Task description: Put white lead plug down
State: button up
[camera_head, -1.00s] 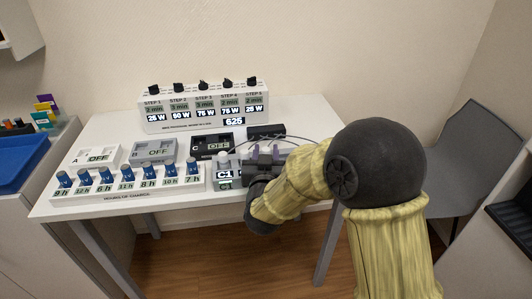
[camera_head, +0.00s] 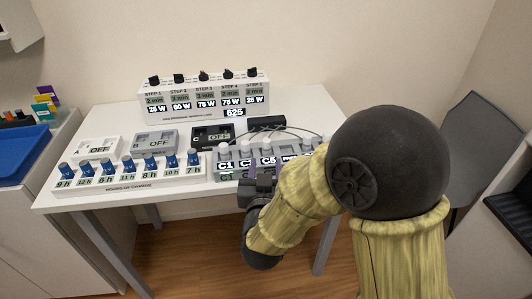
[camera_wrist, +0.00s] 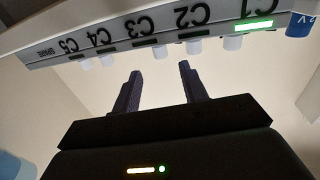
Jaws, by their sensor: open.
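My gripper (camera_head: 262,176) is open and sits just in front of the grey lead box (camera_head: 226,168), which has labels C1, C2 and C5 showing in the head view. In the wrist view, my two dark fingers (camera_wrist: 159,72) are spread apart with nothing between them. That view shows the box upside down, with labels C1 to C5 and SPARE. Several white plugs stand along it, one by C1 (camera_wrist: 233,42), one by C2 (camera_wrist: 194,46) and one by C3 (camera_wrist: 160,52). I cannot tell which one is the white lead plug. The fingertips appear apart from all of them.
The dial box (camera_head: 200,98) stands at the back of the white table (camera_head: 105,128). Meters A (camera_head: 97,148), B (camera_head: 155,143) and C (camera_head: 212,136) stand behind a strip of blue knobs (camera_head: 130,180). Dark leads arc behind the lead box. My arm covers the table's right side.

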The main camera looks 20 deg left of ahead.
jog(key=v, duration=0.2)
jog(key=shift+s, duration=0.25)
jog(key=shift+w+d, duration=0.1)
dwell(0.5)
jog(key=w+d+f+m+g+h, duration=0.1)
jog(key=w+d+f+g, duration=0.2)
jog(key=d, duration=0.4)
jog(key=w+d+f+g+h, duration=0.2)
jog(key=d+f+g, duration=0.15)
jog(key=d, duration=0.45)
jog(key=s+d+f+m+g+h, duration=0.1)
jog(key=s+d+g, duration=0.3)
jog(key=d, duration=0.5)
jog(key=s+d+f+m+g+h, duration=0.2)
jog(key=s+d+g, duration=0.2)
jog(key=s+d, duration=0.3)
jog(key=d, duration=0.3)
jog(key=shift+d, duration=0.15)
